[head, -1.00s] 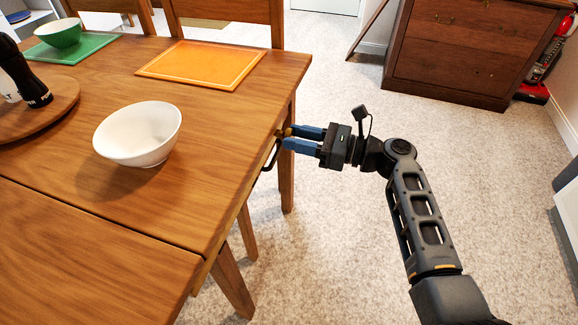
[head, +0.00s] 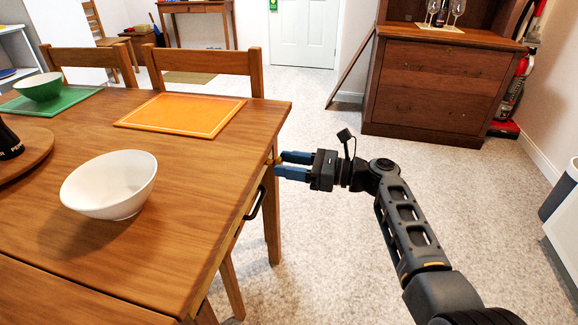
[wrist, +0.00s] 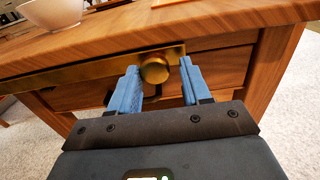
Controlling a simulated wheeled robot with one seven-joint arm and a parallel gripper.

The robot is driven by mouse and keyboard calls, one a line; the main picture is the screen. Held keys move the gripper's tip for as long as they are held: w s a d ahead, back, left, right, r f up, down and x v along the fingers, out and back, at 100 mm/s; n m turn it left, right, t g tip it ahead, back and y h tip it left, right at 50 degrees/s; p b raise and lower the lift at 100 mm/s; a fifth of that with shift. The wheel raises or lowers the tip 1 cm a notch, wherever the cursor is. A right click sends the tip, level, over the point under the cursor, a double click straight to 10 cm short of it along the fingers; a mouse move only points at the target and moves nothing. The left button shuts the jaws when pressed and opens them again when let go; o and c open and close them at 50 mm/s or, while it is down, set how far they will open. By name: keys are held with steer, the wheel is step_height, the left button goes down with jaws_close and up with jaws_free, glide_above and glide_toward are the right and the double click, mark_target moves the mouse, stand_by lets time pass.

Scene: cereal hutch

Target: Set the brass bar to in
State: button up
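The brass bar (wrist: 100,72) runs along the drawer front under the table's edge in the wrist view. It carries a round brass knob (wrist: 154,68). My gripper (wrist: 161,78) is open, its blue fingers on either side of the knob. The knob lies nearer the left finger, with a gap to the right one; I cannot tell whether the left finger touches it. In the head view my gripper (head: 277,165) is at the table's right side, above and beyond a dark drawer handle (head: 255,202). The bar is mostly hidden there below the tabletop.
The wooden table (head: 200,190) holds a white bowl (head: 110,185), an orange mat (head: 180,114) and a green bowl (head: 40,86). Its top overhangs just above my fingers. A wooden hutch (head: 440,85) stands at the back right. Carpet (head: 320,250) on the right is clear.

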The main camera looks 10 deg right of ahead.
steer(key=shift+o, duration=1.4)
steer(key=shift+s, duration=0.1)
steer(key=p+v, duration=0.1)
steer(key=v, duration=0.6)
steer(key=shift+d, duration=0.4)
steer(key=shift+s, duration=0.1)
